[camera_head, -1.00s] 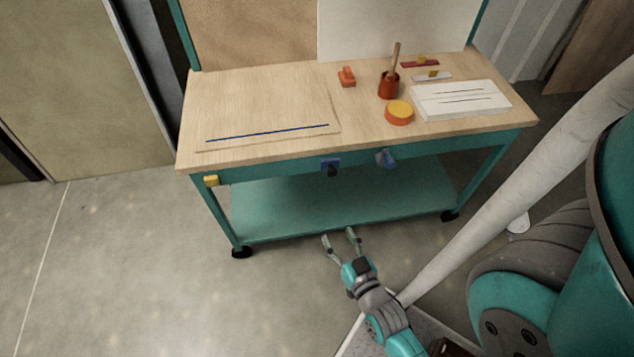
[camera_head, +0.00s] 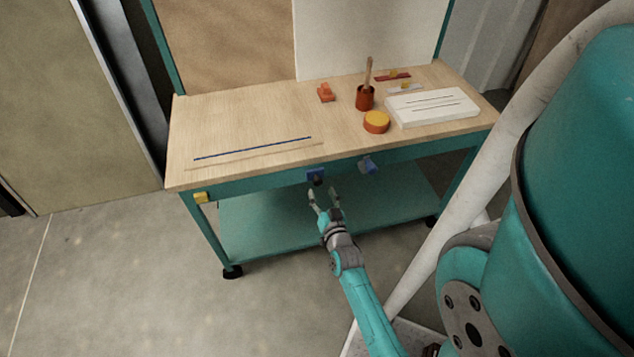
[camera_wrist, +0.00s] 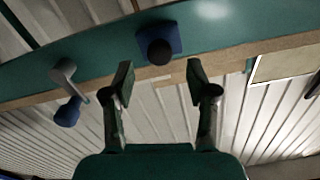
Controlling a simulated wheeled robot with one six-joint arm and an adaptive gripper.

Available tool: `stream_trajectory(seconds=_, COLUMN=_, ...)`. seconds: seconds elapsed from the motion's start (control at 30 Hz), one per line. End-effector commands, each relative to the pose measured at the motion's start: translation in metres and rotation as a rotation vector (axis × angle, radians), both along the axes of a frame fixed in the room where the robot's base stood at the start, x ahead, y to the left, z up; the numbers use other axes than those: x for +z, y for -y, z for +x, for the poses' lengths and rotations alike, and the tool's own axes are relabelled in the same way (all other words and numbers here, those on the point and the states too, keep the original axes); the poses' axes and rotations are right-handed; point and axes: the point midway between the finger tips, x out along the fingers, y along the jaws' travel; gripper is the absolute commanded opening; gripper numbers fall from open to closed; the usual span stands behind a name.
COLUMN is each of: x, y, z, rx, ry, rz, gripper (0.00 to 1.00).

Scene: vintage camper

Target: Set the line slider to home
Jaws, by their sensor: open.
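Which part is the line slider is not labelled. A blue square plate with a dark round knob (camera_head: 316,177) sits on the bench's front face, and it also shows in the wrist view (camera_wrist: 160,50). A grey lever with a blue end (camera_head: 369,166) is to its right; in the wrist view it appears at the left (camera_wrist: 66,105). A long blue line (camera_head: 252,149) runs along the left of the bench top. My gripper (camera_head: 324,193) is open and empty, just below and in front of the dark knob. In the wrist view its fingertips (camera_wrist: 160,82) straddle the knob's line, apart from it.
The wooden bench top (camera_head: 240,120) holds an orange block (camera_head: 326,93), a red cup (camera_head: 365,98) with a stick, a yellow-topped round (camera_head: 376,121) and a slotted white box (camera_head: 432,106). Red (camera_head: 393,76) and white (camera_head: 405,88) strips lie behind.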

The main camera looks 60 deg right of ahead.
Motion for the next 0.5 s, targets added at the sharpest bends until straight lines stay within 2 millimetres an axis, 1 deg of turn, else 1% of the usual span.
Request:
stream_trajectory(seconds=0.03, x=0.001, y=0.008, z=0.007, rx=0.0, ry=0.001, rz=-0.001, gripper=0.57)
stream_trajectory(seconds=0.2, x=0.0, y=0.027, z=0.023, rx=0.001, ry=0.001, rz=-0.001, gripper=0.57)
stream_trajectory(seconds=0.3, x=0.0, y=0.035, z=0.03, rx=0.001, ry=0.0, rz=0.0, gripper=0.57)
stream_trajectory(seconds=0.5, x=0.0, y=0.042, z=0.037, rx=0.001, ry=0.0, rz=0.0, gripper=0.57)
